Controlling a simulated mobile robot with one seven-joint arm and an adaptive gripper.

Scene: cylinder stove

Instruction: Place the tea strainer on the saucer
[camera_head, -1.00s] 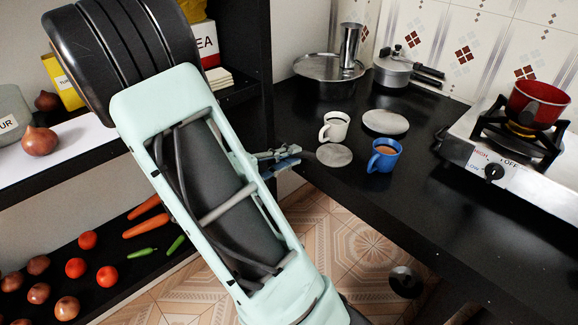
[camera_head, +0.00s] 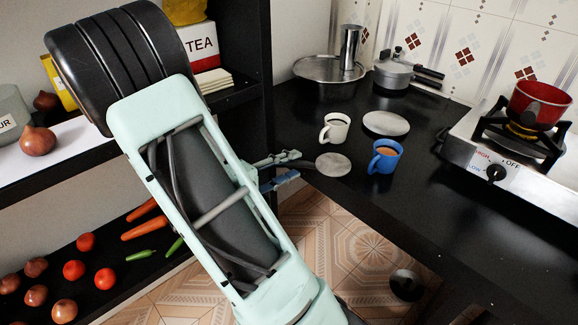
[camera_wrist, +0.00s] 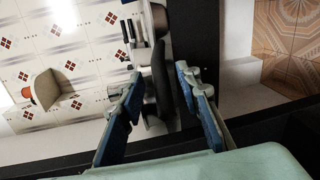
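A round grey piece with a dark handle-like part, which looks like the tea strainer (camera_head: 333,163), is at the counter's near left edge in the head view. Whether the strainer rests on the counter is unclear.
A white cup (camera_head: 335,128) and a blue cup (camera_head: 385,156) stand near the strainer. A lidded pan (camera_head: 325,72), a cooker (camera_head: 393,74) and a stove (camera_head: 510,160) with a red pot (camera_head: 537,105) are behind and right. The front counter (camera_head: 430,195) is clear.

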